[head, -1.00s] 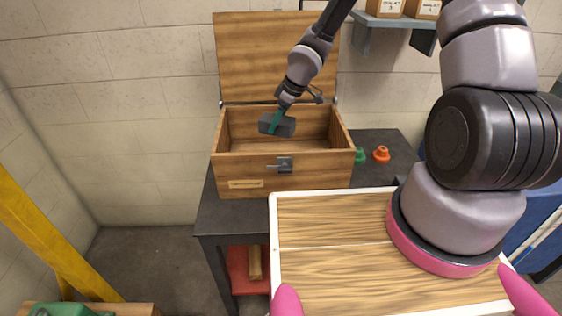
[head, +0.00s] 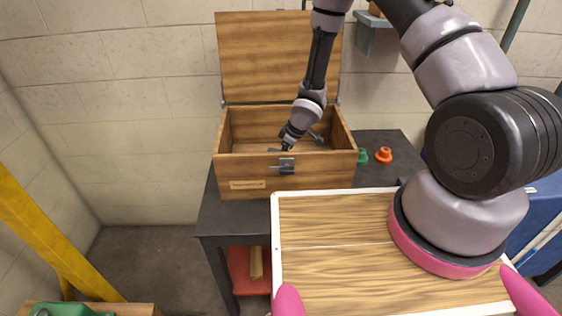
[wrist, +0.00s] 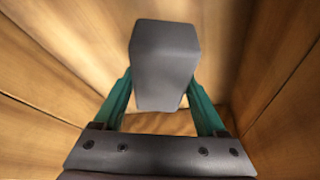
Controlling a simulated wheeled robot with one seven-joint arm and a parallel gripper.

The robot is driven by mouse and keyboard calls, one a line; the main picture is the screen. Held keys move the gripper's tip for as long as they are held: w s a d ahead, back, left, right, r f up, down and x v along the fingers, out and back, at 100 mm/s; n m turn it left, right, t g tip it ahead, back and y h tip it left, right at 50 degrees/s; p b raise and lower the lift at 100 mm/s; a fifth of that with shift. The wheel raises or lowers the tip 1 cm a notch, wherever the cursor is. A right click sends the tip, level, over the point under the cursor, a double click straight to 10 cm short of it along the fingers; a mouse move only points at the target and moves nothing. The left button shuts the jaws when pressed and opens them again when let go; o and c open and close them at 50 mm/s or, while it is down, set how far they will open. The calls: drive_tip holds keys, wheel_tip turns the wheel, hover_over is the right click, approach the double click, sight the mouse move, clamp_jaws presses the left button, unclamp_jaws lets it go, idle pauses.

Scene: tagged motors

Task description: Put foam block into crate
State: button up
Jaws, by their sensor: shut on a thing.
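The foam block (wrist: 164,62) is dark grey and sits between the two green fingers of my gripper (wrist: 160,92) in the wrist view. My gripper is shut on it. The wooden crate (head: 245,175) stands on the dark table with its lid raised. In the head view my arm reaches down into the crate, and the front wall hides most of the gripper and block. In the wrist view wooden crate walls rise on both sides and part of the wooden floor shows below the block. I cannot tell whether the block touches the floor.
An orange knob-like part (head: 383,155) and a green one (head: 362,156) stand on the dark table (head: 225,220) right of the crate. A white-rimmed wooden tray (head: 335,260) is in front. A yellow post (head: 45,235) stands at left.

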drive_tip(key=shift+f, duration=1.05)
drive_tip(key=o, duration=1.4)
drive_tip(key=shift+f, duration=0.1)
